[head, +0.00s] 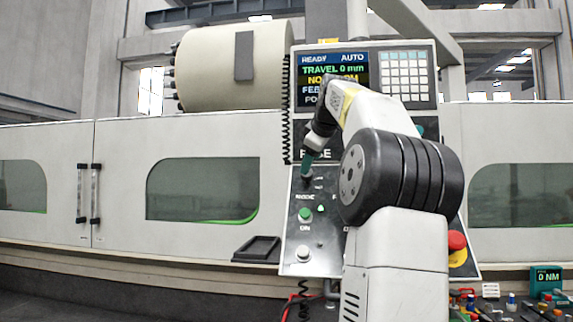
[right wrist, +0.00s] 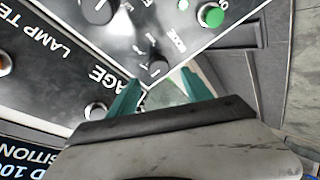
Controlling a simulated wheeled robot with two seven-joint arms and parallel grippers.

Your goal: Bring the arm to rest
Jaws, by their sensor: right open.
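My right arm (head: 395,170) reaches up in front of the control panel in the head view, hiding part of its right side. My right gripper (head: 308,164) is at the panel's left part, close to a dark knob (head: 306,176). In the right wrist view, its two teal fingers stand apart with nothing held between them (right wrist: 160,82). A black knob (right wrist: 158,67) on the panel shows just beyond the fingertips; I cannot tell whether they touch it. My left gripper is not in view.
The panel's screen (head: 332,58) reads READY and AUTO. A red emergency stop (head: 457,240) is at right. A black tray (head: 257,250) lies left; tools crowd the lower right.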

